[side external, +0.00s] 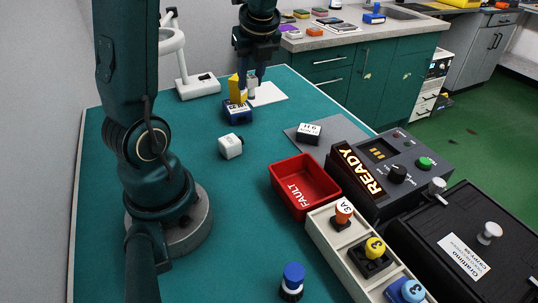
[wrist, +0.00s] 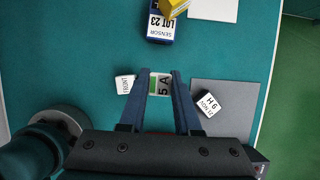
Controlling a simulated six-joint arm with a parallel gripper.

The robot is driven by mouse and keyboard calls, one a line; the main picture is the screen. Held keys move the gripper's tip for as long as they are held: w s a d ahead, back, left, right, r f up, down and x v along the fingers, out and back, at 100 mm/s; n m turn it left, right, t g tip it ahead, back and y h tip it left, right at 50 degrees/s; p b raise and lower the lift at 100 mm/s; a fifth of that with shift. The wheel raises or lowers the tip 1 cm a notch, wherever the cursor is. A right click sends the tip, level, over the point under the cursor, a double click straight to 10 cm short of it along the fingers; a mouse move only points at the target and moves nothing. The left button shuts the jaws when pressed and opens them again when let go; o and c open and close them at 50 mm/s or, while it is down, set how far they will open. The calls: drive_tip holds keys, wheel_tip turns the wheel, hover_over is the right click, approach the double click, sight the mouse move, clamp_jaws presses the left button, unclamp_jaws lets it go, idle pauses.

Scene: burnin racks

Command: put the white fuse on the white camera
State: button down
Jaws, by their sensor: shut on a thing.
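My gripper (side external: 253,76) is at the back of the bench in the side view, raised and pointing down. In the wrist view its fingers (wrist: 160,85) are shut on the white fuse (wrist: 161,82), a pale block marked 5A with a green band. The fuse shows only as a small pale patch (side external: 252,83) between the fingers in the side view. The white camera (side external: 230,146), a small white block, sits on the teal bench nearer the arm's base. Its top reads FRONT in the wrist view (wrist: 124,82), left of the fingers.
A blue sensor box (side external: 237,112) with a yellow block (side external: 234,90) on it stands close to my gripper. A red FAULT tray (side external: 303,184) stands nearer. The bench around the camera is clear.

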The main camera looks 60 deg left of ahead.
drive_tip(key=s+d+r, duration=0.2)
drive_tip(key=s, duration=0.4)
hover_over(233, 138)
drive_tip(key=shift+f, duration=4.75)
drive_tip(key=shift+f, duration=0.15)
drive_tip(key=c, duration=0.6)
unclamp_jaws()
